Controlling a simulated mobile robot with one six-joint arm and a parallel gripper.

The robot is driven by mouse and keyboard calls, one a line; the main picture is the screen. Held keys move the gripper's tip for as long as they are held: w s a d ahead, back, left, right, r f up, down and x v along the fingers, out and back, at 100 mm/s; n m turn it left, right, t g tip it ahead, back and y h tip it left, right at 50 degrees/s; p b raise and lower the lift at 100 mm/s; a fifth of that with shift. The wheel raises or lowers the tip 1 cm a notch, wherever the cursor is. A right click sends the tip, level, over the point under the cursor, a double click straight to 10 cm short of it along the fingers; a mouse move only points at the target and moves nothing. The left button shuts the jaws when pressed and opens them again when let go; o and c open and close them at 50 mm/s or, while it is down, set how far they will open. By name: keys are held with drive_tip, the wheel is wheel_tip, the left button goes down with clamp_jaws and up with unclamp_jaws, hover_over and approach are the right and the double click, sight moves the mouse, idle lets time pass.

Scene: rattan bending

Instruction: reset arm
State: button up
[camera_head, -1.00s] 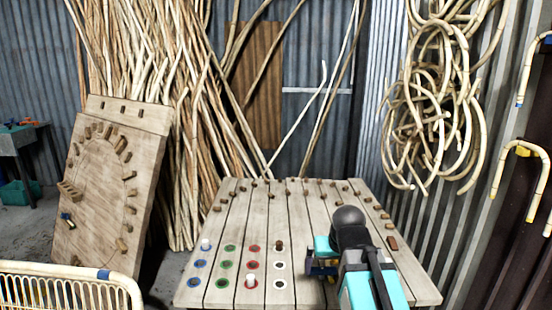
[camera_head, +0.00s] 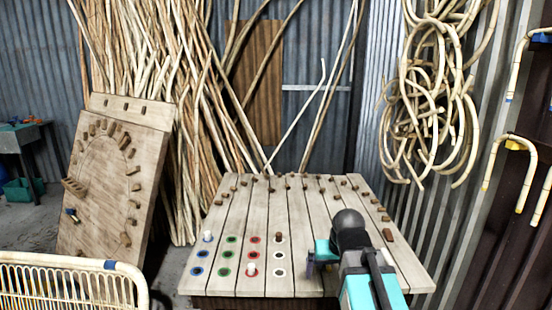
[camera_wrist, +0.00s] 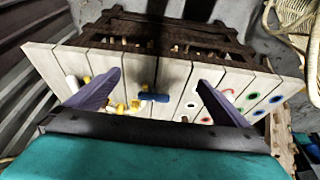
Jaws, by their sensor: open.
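My gripper (camera_wrist: 160,100) is open, with its two dark fingers spread wide in the wrist view and nothing held between them. In the head view my gripper (camera_head: 318,258) is at the right part of the plank table (camera_head: 225,212), above its surface. A blue piece (camera_wrist: 153,96) and several white and yellow pieces (camera_wrist: 122,108) show between and beyond the fingers. I cannot tell how far below the fingers they lie. My arm hides part of the table's right front.
Blue, green, red and black ringed holes (camera_head: 231,256) fill the table's left front, with white pegs (camera_head: 251,269) in some. A pegged board (camera_head: 108,185) leans at left. A rattan frame (camera_head: 70,280) stands front left. Rattan coils (camera_head: 430,100) hang right.

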drive_tip(key=s+f+g, duration=0.2)
drive_tip(key=s+f, duration=0.2)
drive_tip(key=f, duration=0.6)
drive_tip(key=s+f+g, duration=0.2)
drive_tip(key=s+f, duration=0.3)
drive_tip(key=f, duration=0.4)
drive_tip(key=s+f+g, duration=0.2)
drive_tip(key=s+f, duration=0.2)
drive_tip(key=f, duration=0.6)
drive_tip(key=s+d+f+g, duration=0.1)
drive_tip(key=s+f+g, duration=0.3)
drive_tip(key=s+f, duration=1.6)
drive_tip(key=s, duration=0.4)
drive_tip(key=shift+f, duration=0.15)
drive_tip(key=shift+a, duration=0.2)
